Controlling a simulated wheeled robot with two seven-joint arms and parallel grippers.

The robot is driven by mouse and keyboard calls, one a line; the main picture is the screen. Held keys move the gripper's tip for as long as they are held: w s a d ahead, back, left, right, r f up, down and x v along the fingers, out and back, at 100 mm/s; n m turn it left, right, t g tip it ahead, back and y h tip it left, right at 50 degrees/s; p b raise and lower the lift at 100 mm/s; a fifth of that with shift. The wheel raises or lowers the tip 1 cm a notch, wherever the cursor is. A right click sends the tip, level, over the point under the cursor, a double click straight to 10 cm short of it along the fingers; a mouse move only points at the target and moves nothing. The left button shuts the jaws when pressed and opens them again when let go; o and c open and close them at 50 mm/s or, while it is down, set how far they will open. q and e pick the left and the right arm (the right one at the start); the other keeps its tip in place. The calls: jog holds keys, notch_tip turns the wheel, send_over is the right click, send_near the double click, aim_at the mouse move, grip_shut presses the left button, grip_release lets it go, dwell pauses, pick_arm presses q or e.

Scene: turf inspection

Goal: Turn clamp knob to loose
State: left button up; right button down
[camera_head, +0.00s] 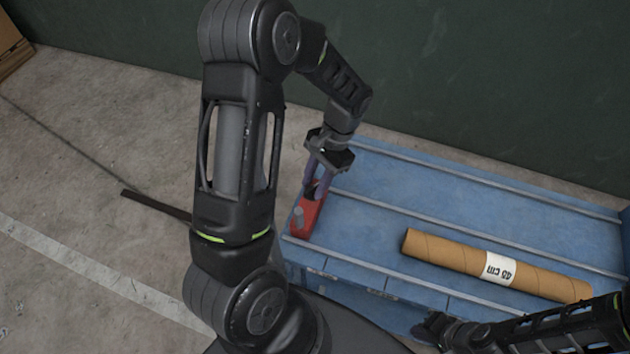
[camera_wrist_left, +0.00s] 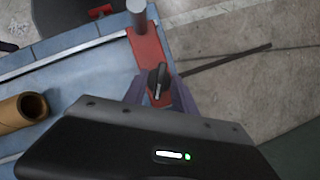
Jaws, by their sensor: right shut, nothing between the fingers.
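The red clamp (camera_head: 306,216) sits at the left end of the blue table, with a grey metal post on it. Its black knob (camera_wrist_left: 158,82) shows in the left wrist view, its narrow grip pointing nearly up the picture and tilted slightly right. My left gripper (camera_head: 317,184) is over the clamp, with its purple fingers on either side of the knob; in the left wrist view (camera_wrist_left: 157,86) they look open, and contact is unclear. In the head view, the fingers partly hide the knob. My right gripper (camera_head: 432,328) is shut and empty near the table's front edge.
A brown cardboard tube (camera_head: 450,251) with a white "45 cm" label lies on the blue table (camera_head: 385,222), right of the clamp. Raised metal rails (camera_head: 480,180) run along the table. A dark bar (camera_head: 155,204) lies on the concrete floor to the left.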

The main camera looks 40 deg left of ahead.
pick_arm(q)
jog(key=v, duration=0.7)
jog(key=shift+w+r, duration=0.2)
jog(key=shift+r, duration=0.15)
